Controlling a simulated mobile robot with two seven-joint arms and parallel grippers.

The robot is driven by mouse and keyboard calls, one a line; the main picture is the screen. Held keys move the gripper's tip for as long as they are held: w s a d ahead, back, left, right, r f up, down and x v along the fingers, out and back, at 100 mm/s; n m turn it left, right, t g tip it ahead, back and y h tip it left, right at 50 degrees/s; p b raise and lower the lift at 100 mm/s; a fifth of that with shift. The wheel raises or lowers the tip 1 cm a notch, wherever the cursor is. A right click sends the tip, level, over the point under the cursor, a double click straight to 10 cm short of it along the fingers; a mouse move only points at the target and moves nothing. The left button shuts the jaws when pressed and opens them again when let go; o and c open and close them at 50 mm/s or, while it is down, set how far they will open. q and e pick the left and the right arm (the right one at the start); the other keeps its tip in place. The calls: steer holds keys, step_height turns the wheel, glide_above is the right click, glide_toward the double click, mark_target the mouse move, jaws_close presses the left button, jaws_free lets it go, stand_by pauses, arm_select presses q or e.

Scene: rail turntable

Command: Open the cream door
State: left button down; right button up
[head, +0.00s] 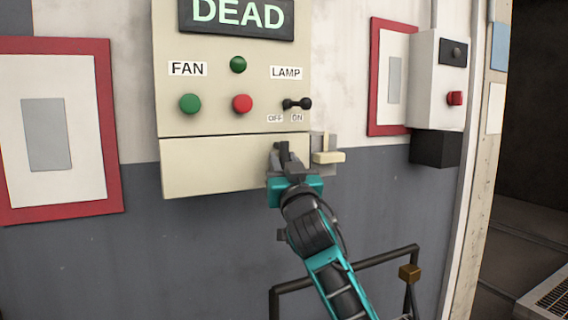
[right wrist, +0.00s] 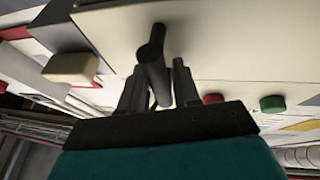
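The cream door (head: 215,172) is the plain lower panel of the cream cabinet on the wall, and it looks shut. My right gripper (head: 284,156) is at the door's upper right corner. In the right wrist view, a dark round bar (right wrist: 152,62), seemingly a handle, stands between the two fingers of my right gripper (right wrist: 160,80). The fingers are apart on either side of the bar, close to it. I cannot tell whether they press on it. The gripper hides the bar's base in the head view. My left gripper is not in view.
Above the door are a green button (head: 190,103), a red button (head: 242,103) and a lamp switch (head: 297,104). A cream latch-like block (head: 328,157) sits just right of the gripper. A dark rail (head: 345,268) stands below. A grey box (head: 438,80) hangs at right.

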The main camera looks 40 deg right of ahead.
jaws_close()
steer(key=shift+s+a, duration=0.1)
stand_by(0.5)
